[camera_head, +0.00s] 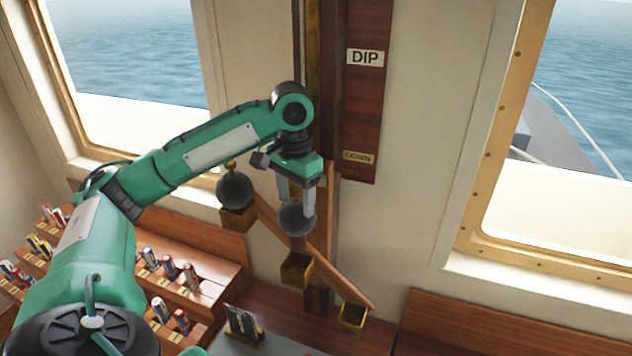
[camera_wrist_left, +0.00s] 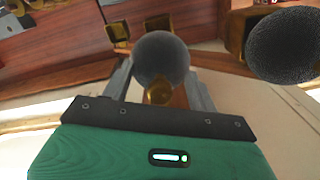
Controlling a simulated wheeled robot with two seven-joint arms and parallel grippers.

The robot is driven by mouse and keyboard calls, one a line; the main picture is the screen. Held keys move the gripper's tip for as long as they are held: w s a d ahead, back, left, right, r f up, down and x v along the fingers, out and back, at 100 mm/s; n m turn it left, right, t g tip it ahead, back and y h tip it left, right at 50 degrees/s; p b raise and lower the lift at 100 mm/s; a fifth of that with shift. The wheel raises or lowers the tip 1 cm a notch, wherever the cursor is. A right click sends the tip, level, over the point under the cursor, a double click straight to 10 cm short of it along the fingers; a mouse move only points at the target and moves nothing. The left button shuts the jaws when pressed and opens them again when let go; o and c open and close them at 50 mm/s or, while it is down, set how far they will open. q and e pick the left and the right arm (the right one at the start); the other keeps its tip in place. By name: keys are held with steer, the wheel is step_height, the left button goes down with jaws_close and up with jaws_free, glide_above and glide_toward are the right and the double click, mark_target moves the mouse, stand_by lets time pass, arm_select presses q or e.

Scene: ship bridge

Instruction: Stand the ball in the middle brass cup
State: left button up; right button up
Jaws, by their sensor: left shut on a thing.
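My left gripper (camera_head: 296,208) is shut on a dark grey ball (camera_head: 297,218), with one finger on each side. The held ball (camera_wrist_left: 160,58) also shows between the fingers in the left wrist view, with a brass knob on it. In the head view the ball is above the middle brass cup (camera_head: 296,270), apart from it; the cup looks empty. A second dark ball (camera_head: 235,190), with a brass knob on top, sits in the upper-left brass cup (camera_head: 238,219). The lower-right brass cup (camera_head: 352,317) looks empty. My right gripper is out of view.
The cups are along a sloping wooden rail (camera_head: 343,283) in front of an upright wooden board (camera_head: 368,90) marked DIP and DOWN. Wooden racks (camera_head: 190,285) with several coloured rolls stand at left. A small dark plaque (camera_head: 242,324) stands on the desk below.

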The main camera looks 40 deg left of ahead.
mark_target(295, 215)
arm_select(q)
steer(key=shift+s+f, duration=0.35)
steer(key=shift+s, duration=0.05)
steer(key=shift+s+f, duration=0.15)
steer(key=shift+f, duration=0.15)
steer(key=f, duration=0.3)
steer(key=shift+w+f, duration=0.2)
steer(key=shift+w, duration=0.15)
steer(key=shift+s+f+b, duration=0.2)
steer(key=shift+f+b, duration=0.25)
steer(key=shift+f, duration=0.6)
steer(key=shift+w+f, duration=0.1)
steer(key=shift+f, duration=1.05)
steer(key=o, duration=1.4)
